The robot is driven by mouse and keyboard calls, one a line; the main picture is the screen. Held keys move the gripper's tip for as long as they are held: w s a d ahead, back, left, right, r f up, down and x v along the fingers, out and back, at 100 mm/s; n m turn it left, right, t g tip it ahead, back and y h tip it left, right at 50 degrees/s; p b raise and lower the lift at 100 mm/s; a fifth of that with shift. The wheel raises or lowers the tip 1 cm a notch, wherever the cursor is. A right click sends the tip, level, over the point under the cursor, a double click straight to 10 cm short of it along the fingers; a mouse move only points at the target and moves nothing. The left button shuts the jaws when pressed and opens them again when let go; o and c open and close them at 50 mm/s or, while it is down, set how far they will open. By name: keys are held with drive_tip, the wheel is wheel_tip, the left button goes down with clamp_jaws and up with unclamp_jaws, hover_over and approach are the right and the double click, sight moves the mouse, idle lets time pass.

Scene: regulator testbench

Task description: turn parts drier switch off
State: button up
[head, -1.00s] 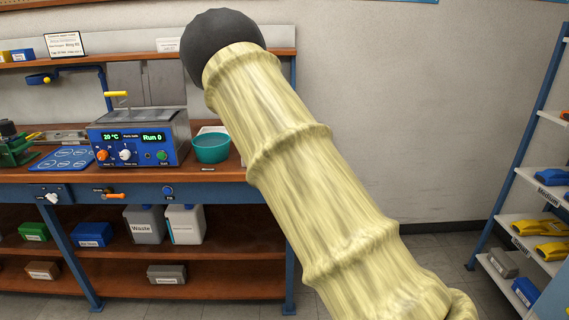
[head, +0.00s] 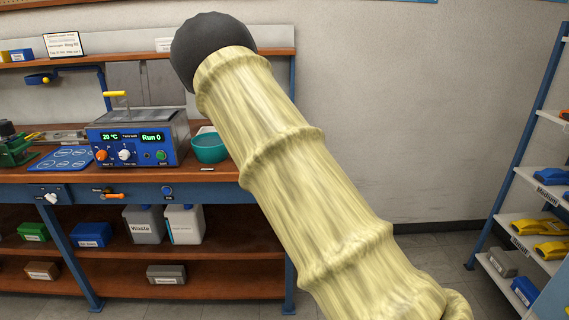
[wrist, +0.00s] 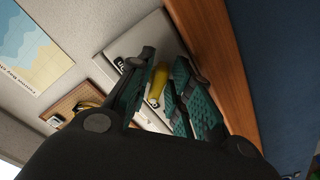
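The bench front in the head view has a white lever switch (head: 50,198) at the left, an orange handle (head: 113,196) right of it, and a small round blue control (head: 168,190) further right. Their labels are too small to read surely, so I cannot tell which is the parts drier switch. My gripper (wrist: 164,64) shows in the wrist view with its teal-padded fingers apart. A yellow piece (wrist: 157,85) shows in the gap between them, against a pale panel; I cannot tell whether the fingers touch it. My arm hides the gripper in the head view.
A blue bath unit (head: 130,150) and a teal bowl (head: 209,148) stand on the bench. Waste jugs (head: 145,224) and bins are below. A shelf rack (head: 530,215) with blue and yellow items stands right. Bare wall and floor lie between bench and rack.

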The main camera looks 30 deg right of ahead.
drive_tip(key=v, duration=1.2)
drive_tip(key=shift+s, duration=0.1)
drive_tip(key=s+a+f+g+y+p, duration=0.1)
drive_tip(key=s+a+f+g+y, duration=0.15)
drive_tip(key=s+f, duration=0.4)
drive_tip(key=s+a+f+g+y+p, duration=0.1)
drive_tip(key=s+a+f+g+p, duration=0.2)
drive_tip(key=f, duration=0.7)
drive_tip(key=s+a+f+g+y, duration=0.25)
drive_tip(key=s+f, duration=0.35)
drive_tip(key=f, duration=0.3)
drive_tip(key=s+a+f+g+y+p, duration=0.1)
drive_tip(key=s+a+f+g, duration=0.1)
drive_tip(key=s+a, duration=0.3)
drive_tip(key=s+a+f+m+g+y+p, duration=0.1)
drive_tip(key=s+a+f, duration=0.3)
drive_tip(key=s, duration=0.9)
drive_tip(key=s+a+f+m+g+y+p, duration=0.1)
drive_tip(key=s+a+f+g, duration=0.2)
drive_tip(key=s, duration=0.6)
drive_tip(key=a+g, duration=0.1)
drive_tip(key=a, duration=0.1)
drive_tip(key=shift+s+a+f+y, duration=0.25)
drive_tip(key=shift+a+f+y, duration=0.05)
drive_tip(key=shift+f, duration=0.1)
